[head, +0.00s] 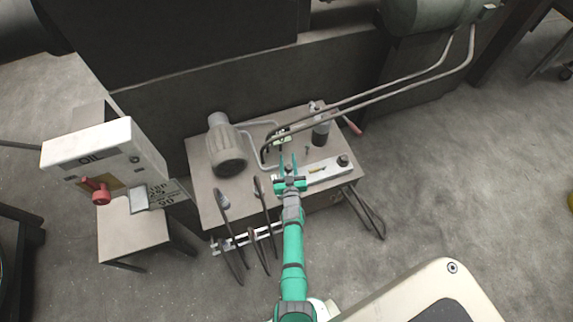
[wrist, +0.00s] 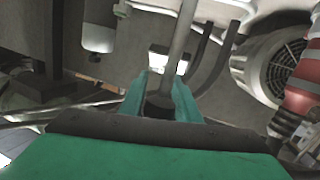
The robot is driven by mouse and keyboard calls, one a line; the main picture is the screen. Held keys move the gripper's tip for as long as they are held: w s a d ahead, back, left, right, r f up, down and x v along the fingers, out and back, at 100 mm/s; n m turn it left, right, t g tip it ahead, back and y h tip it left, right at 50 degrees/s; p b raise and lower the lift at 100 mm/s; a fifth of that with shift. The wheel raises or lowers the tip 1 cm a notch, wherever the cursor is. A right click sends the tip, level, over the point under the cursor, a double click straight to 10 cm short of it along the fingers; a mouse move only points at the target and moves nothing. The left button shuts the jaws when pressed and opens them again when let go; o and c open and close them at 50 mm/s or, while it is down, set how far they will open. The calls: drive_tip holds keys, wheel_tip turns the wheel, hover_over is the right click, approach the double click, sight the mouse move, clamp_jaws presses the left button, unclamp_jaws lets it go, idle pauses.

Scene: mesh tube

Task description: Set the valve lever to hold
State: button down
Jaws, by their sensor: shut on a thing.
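My gripper (head: 288,165) is above the front of the small grey table, its teal fingers pointing toward the back. In the wrist view my gripper (wrist: 163,95) is shut around a straight grey rod with a dark round end, which I take to be the valve lever (wrist: 182,45). The rod runs up the picture from between the fingers. In the head view the fingers cover this spot, and I cannot make out the lever or its marked positions there.
The grey table (head: 207,195) bears a motor (head: 228,150), a dark bottle (head: 320,132) and a pale plate (head: 325,171) right of the gripper. Long pipes (head: 390,90) cross above its back. An oil box (head: 105,150) with a red knob (head: 100,196) stands left.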

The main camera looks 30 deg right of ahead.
drive_tip(key=shift+w+a+f, duration=0.1)
drive_tip(key=shift+a+f, duration=0.1)
drive_tip(key=shift+f, duration=0.4)
drive_tip(key=c, duration=1.6)
unclamp_jaws()
drive_tip(key=shift+a+f, duration=0.1)
drive_tip(key=shift+o, duration=1.2)
drive_tip(key=shift+w+r, duration=0.1)
drive_tip(key=shift+r, duration=0.15)
drive_tip(key=v, duration=1)
drive_tip(key=shift+s, duration=0.45)
